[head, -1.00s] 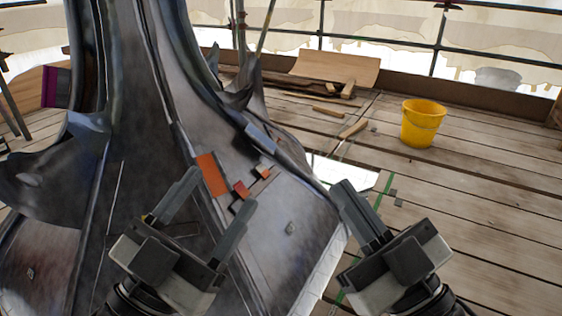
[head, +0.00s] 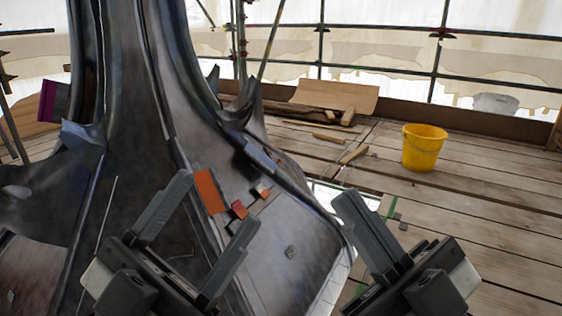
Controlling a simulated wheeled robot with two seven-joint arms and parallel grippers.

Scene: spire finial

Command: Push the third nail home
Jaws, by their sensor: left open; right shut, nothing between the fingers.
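The spire finial (head: 130,150) is a dark, weathered metal form that fills the left and middle of the head view. An orange patch (head: 210,192) and small red-orange pieces (head: 239,209) sit on its sloping face. A small grey fitting (head: 290,252) shows lower on that face; I cannot tell if it is a nail. No nail can be clearly made out. My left gripper (head: 217,201) is open and empty in front of the sloping face, its fingers either side of the orange patch in the picture. My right gripper (head: 347,196) is shut and empty, right of the finial's lower edge.
A yellow bucket (head: 423,150) stands on the plank deck (head: 480,210) at the right. Boards (head: 335,97) and loose wood pieces (head: 352,155) lie behind. Scaffold poles (head: 437,60) and pale sheeting close off the back. The right deck is mostly clear.

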